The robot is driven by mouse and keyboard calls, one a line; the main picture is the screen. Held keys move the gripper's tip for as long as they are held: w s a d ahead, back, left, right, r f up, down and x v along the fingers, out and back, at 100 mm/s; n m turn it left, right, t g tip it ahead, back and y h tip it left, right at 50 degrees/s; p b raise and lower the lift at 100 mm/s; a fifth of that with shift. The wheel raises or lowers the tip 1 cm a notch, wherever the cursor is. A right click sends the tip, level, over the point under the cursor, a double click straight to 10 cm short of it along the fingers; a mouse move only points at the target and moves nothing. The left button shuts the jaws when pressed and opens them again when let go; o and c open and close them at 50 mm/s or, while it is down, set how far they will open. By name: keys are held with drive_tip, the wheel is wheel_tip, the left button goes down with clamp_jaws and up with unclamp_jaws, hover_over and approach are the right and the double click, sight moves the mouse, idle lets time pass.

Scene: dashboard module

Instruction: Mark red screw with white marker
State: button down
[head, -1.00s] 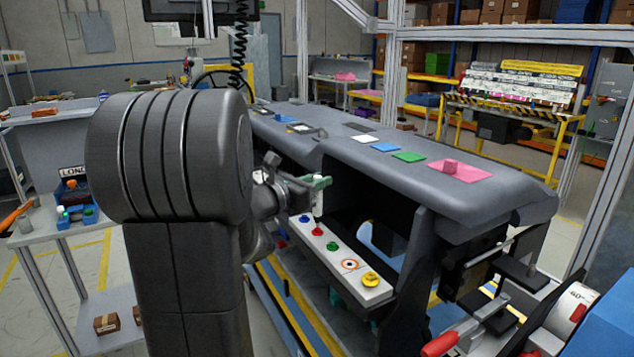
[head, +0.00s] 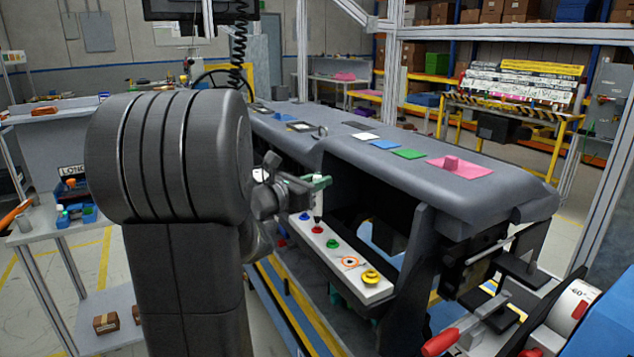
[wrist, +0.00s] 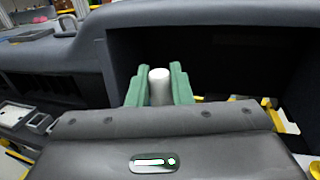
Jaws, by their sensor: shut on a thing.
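My gripper (head: 318,184) has green fingers and is shut on the white marker. The marker's white round end (wrist: 159,86) stands between the fingers in the wrist view. In the head view the marker points down, with its dark tip over the red screw (head: 317,231). The tip and screw overlap in the picture, and I cannot tell whether they touch. The red screw sits on the white strip (head: 311,243) between the blue screw (head: 304,216) and the green screw (head: 333,244). The wrist view hides the screws.
The dashboard (head: 340,150) overhangs the strip, with a dark opening behind it. A red-handled lever (head: 440,342) is at lower right. Coloured pads, including a pink one (head: 462,170), lie on top.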

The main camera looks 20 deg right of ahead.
drive_tip(key=shift+r, duration=0.1)
drive_tip(key=shift+r+p, duration=1.7)
drive_tip(key=shift+r, duration=0.7)
